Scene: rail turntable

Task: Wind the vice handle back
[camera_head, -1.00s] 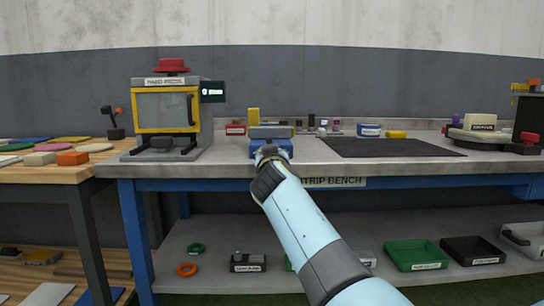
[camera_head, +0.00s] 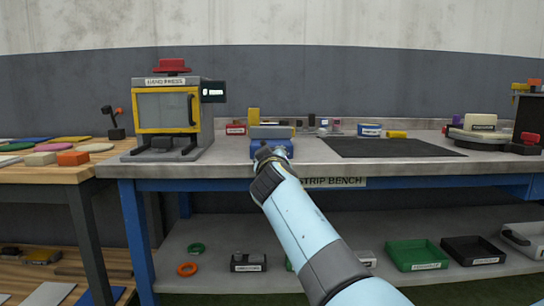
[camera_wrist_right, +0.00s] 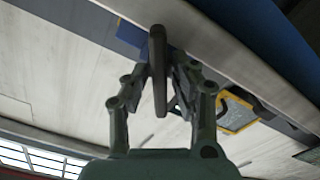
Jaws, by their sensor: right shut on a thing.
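The blue vice (camera_head: 283,146) with its grey top sits at the front edge of the strip bench, in the middle of the head view. My right arm reaches up to it, and my right gripper (camera_head: 266,153) is at the vice's front, hiding the handle there. In the right wrist view a dark bar, the vice handle (camera_wrist_right: 158,70), stands between the fingers of my right gripper (camera_wrist_right: 160,82). The gripper is shut on it. Part of the blue vice (camera_wrist_right: 130,33) shows behind the handle. My left gripper is not in view.
The hand press (camera_head: 168,112) with a yellow frame stands left of the vice. A dark mat (camera_head: 390,147) lies to the right. Small boxes and parts stand behind the vice.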

